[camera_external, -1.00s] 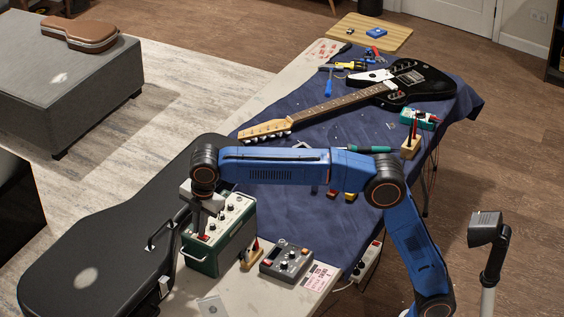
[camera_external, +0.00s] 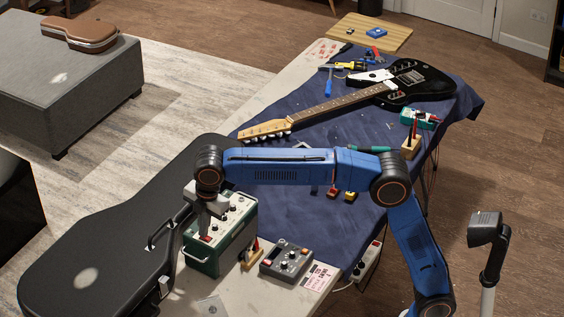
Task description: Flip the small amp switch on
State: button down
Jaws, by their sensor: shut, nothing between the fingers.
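The small amp (camera_external: 226,248) is a green box with a pale top panel of knobs and a side handle. It stands on the near end of the table, beside the black guitar case. A red spot, perhaps the switch (camera_external: 207,238), shows at the near left of its panel. My gripper (camera_external: 205,230) points down over the left part of the panel, right at the red spot. It is shut and holds nothing. I cannot tell whether its tips touch the switch, nor which way the switch is set.
A grey pedal (camera_external: 287,261) and a small wooden holder (camera_external: 251,254) stand right of the amp. The black guitar case (camera_external: 95,255) lies close on its left. An electric guitar (camera_external: 405,83) lies on the blue cloth (camera_external: 290,205) farther back. A power strip (camera_external: 367,262) hangs at the table's right side.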

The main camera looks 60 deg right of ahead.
aim_at(207, 239)
jog(key=shift+f, duration=0.6)
notch_tip(207, 239, up, 15)
jog(key=shift+s, duration=0.4)
jog(key=shift+s, duration=0.1)
jog(key=shift+s, duration=0.2)
jog(key=f, duration=0.4)
jog(key=w+f, duration=0.1)
jog(key=f, duration=0.4)
jog(key=w+f, duration=0.1)
jog(key=f, duration=0.3)
jog(key=shift+w+f, duration=0.1)
jog(key=shift+f, duration=0.25)
